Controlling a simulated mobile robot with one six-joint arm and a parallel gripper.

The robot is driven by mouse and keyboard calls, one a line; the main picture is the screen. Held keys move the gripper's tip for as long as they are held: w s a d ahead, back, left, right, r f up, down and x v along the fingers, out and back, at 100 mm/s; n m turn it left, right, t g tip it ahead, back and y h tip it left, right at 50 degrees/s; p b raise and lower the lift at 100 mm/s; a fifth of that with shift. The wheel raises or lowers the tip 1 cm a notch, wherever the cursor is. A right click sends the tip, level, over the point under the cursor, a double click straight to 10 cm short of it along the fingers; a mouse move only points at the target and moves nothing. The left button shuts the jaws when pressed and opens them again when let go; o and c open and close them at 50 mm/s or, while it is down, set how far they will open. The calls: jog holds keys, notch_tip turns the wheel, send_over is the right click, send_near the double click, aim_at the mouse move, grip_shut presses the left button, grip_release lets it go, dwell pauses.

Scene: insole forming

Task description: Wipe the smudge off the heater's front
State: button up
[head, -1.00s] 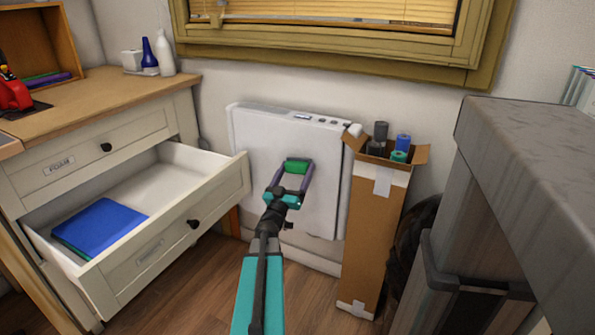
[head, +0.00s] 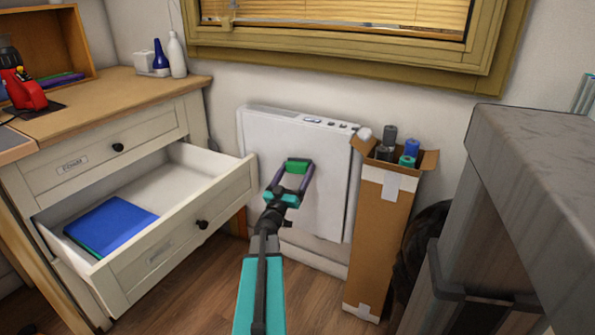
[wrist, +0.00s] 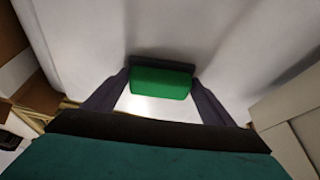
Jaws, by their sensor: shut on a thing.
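The heater (head: 325,190) is a white flat panel on the wall below the window, with controls along its top edge. My gripper (head: 291,176) is in front of the upper left part of its front, shut on a small green block (head: 298,165). In the wrist view the green block (wrist: 160,80) has a dark layer on its far side, between my gripper's fingers (wrist: 160,92). That dark side faces the heater's front (wrist: 215,40) and looks close to it; I cannot tell if it touches. I cannot make out a smudge; the block and fingers hide part of the front.
An open drawer (head: 195,215) with a blue folder (head: 110,225) juts out left of the heater. A tall cardboard box (head: 377,235) with several rolls stands close on the right. A grey worktop (head: 540,150) is at the far right.

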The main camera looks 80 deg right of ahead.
aim_at(286, 168)
jog(key=shift+w+d+p, duration=0.2)
jog(key=shift+w+p, duration=0.1)
jog(key=shift+w, duration=0.6)
jog(key=shift+w+d+p, duration=0.2)
jog(key=shift+w+p, duration=0.1)
jog(key=shift+w, duration=0.6)
jog(key=shift+w, duration=0.1)
jog(key=shift+w+d+p, duration=0.3)
jog(key=shift+w, duration=0.55)
jog(key=shift+w+d+p, duration=0.3)
jog(key=shift+w, duration=0.5)
jog(key=shift+w, duration=0.1)
jog(key=shift+w+d+r+p, duration=0.1)
jog(key=shift+w+d+p, duration=0.05)
jog(key=shift+w, duration=0.25)
jog(key=shift+w+d+r+p, duration=0.1)
jog(key=shift+w+p, duration=0.05)
jog(key=shift+w, duration=0.25)
jog(key=shift+w+d+f, duration=0.1)
jog(key=shift+w, duration=0.35)
jog(key=shift+w+d+f, duration=0.1)
jog(key=shift+w, duration=0.35)
jog(key=shift+a, duration=0.2)
